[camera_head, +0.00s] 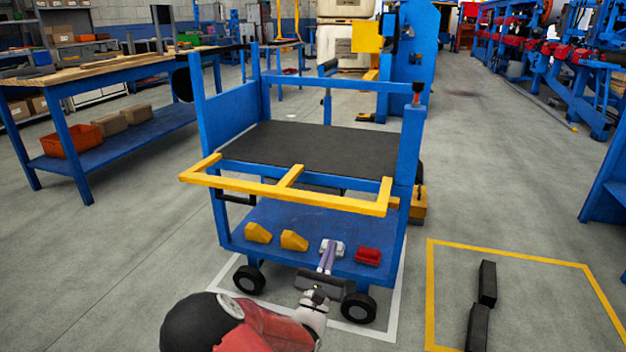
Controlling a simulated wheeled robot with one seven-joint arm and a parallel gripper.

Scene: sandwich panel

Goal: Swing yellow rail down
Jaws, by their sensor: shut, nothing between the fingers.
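The yellow rail (265,191) is a frame with a long front bar and short side arms. It sticks out from the near side of the blue cart (412,150), about level with the black deck (320,143). Its right end is by the cart's right front post. My gripper (331,249) is low in front of the cart, below the right half of the rail and apart from it in the picture. Its fingers are shut and empty. They overlap the lower shelf in view, and I cannot tell how close they are to it.
The cart's lower shelf (290,222) carries two yellow blocks (258,233) (294,240) and a red part (367,256). Black bars (487,283) lie in a yellow floor outline at right. A workbench (110,66) stands at left. Grey floor is clear between the cart and that bench.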

